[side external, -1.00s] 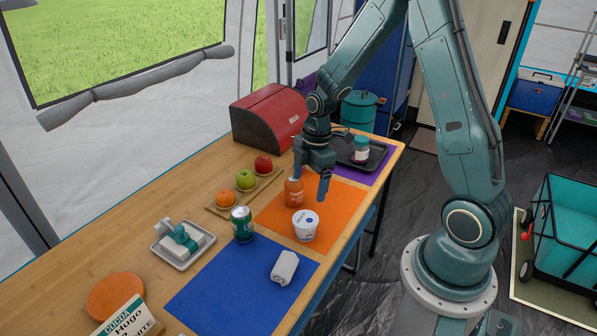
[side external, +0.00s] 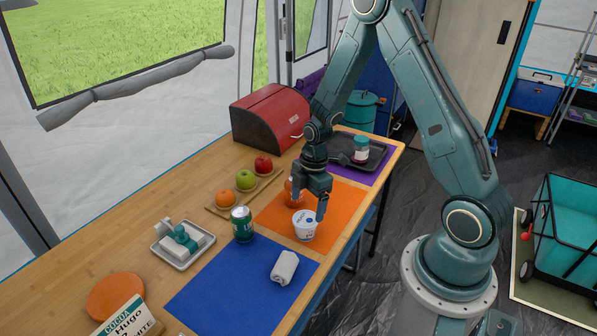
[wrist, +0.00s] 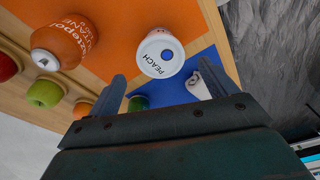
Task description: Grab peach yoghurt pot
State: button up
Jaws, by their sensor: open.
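The peach yoghurt pot (side external: 305,226) is a white tub with a pale lid, standing upright on the orange mat (side external: 345,208). In the wrist view the pot (wrist: 160,55) shows the word PEACH and sits just beyond and between my fingers. My gripper (side external: 307,208) is open and empty, pointing down just above and behind the pot. My fingertips also show in the wrist view (wrist: 163,72). An orange bottle (wrist: 62,47) labelled as a gas canister stands near the pot. In the side view my gripper partly hides this bottle (side external: 289,190).
A green can (side external: 242,224) stands left of the pot, and a rolled white cloth (side external: 285,267) lies on the blue mat (side external: 222,290). An orange, green apple and red apple sit on a wooden board (side external: 222,212). A dark tray (side external: 375,158) holds a jar at the back.

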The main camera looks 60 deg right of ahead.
aim_at(306, 218)
jog(key=shift+w+a+f, duration=0.1)
jog(key=shift+a+f, duration=0.1)
jog(key=shift+f, duration=1.45)
jog(key=shift+a+f, duration=0.15)
jog(key=shift+f, duration=1.15)
jog(key=shift+a+f, duration=0.1)
jog(key=shift+f, duration=1.15)
jog(key=c, duration=1)
jog(key=shift+r, duration=0.15)
notch_tip(306, 218, up, 20)
jog(key=shift+f, duration=0.15)
